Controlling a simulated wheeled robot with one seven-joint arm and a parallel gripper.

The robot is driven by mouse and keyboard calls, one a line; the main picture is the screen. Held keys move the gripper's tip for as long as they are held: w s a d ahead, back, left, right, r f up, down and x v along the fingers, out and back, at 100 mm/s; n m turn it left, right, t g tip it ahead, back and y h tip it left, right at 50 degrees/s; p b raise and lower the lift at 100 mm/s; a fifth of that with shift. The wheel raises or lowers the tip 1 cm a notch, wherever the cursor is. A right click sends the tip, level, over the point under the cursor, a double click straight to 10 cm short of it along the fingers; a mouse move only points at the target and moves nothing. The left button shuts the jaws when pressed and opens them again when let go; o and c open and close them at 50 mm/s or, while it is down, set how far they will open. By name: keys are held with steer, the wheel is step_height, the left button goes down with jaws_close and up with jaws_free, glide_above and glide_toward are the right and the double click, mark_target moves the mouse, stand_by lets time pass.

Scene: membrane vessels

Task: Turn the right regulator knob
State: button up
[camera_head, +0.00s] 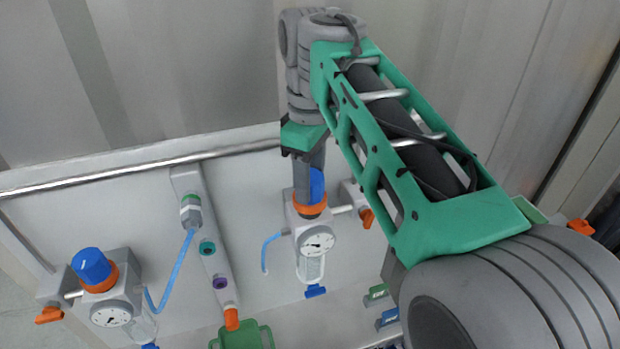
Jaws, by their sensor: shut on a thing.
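The right regulator (316,238) is fixed to the light panel, with a round white gauge and a clear bowl below. Its blue knob (317,186) sits above an orange ring (310,208). My gripper (311,190) points down from above and is shut on this knob. A grey finger covers the knob's left and middle part, so only its right side shows. The far finger is hidden. The left regulator (107,300) has the same form, with a fully visible blue knob (91,265) on an orange ring.
A metal rail (130,172) runs along the panel's upper edge. A grey manifold (212,260) with blue tubing stands between the regulators. A green bracket (243,338) sits at the bottom. My arm hides much of the right side.

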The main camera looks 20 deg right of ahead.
steer(key=m, duration=0.5)
steer(key=shift+m, duration=0.3)
steer(key=m, duration=0.5)
steer(key=shift+m, duration=0.3)
steer(key=o, duration=1.4)
steer(key=shift+r, duration=0.15)
step_height(320, 180, up, 8)
steer(key=shift+f+b, duration=0.2)
steer(key=shift+b, duration=0.1)
